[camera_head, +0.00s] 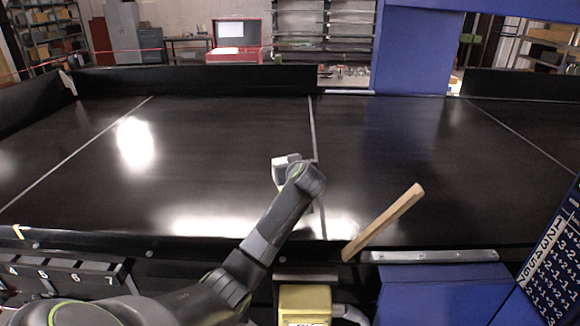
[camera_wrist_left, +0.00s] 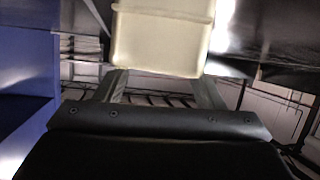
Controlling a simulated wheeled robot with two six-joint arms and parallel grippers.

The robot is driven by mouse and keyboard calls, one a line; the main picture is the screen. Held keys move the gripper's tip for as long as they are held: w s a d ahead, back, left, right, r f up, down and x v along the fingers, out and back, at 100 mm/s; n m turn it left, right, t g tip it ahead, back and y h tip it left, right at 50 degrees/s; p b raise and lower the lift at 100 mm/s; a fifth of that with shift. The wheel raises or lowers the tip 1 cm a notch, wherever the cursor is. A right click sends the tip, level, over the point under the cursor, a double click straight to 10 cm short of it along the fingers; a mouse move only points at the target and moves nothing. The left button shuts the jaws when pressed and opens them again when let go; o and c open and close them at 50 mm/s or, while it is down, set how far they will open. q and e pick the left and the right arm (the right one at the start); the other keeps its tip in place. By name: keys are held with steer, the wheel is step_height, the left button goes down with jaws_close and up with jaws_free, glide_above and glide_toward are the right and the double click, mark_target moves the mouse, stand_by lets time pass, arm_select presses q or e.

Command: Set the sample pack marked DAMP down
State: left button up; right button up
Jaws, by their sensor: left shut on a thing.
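A cream-coloured pack (camera_wrist_left: 162,38) sits between the fingers of my left gripper (camera_wrist_left: 161,76) in the left wrist view. The gripper is shut on it. No marking shows on the side facing the wrist camera, so I cannot read DAMP on it. In the head view my left arm reaches over the black conveyor belt (camera_head: 230,170), and its wrist hides most of the gripper. A small pale shape (camera_head: 283,168) shows just beyond the wrist; I cannot tell whether it is the pack or part of the gripper. My right gripper is not in view.
A wooden bar (camera_head: 385,222) slants over the belt's front edge, right of my left arm. A yellow box (camera_head: 305,304) stands below that edge. Numbered slots (camera_head: 62,277) are at front left, and a blue numbered panel (camera_head: 556,262) at right. Wide belt areas are clear.

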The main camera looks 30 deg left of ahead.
arm_select(q)
steer(key=o, duration=1.6)
steer(key=v, duration=1.2)
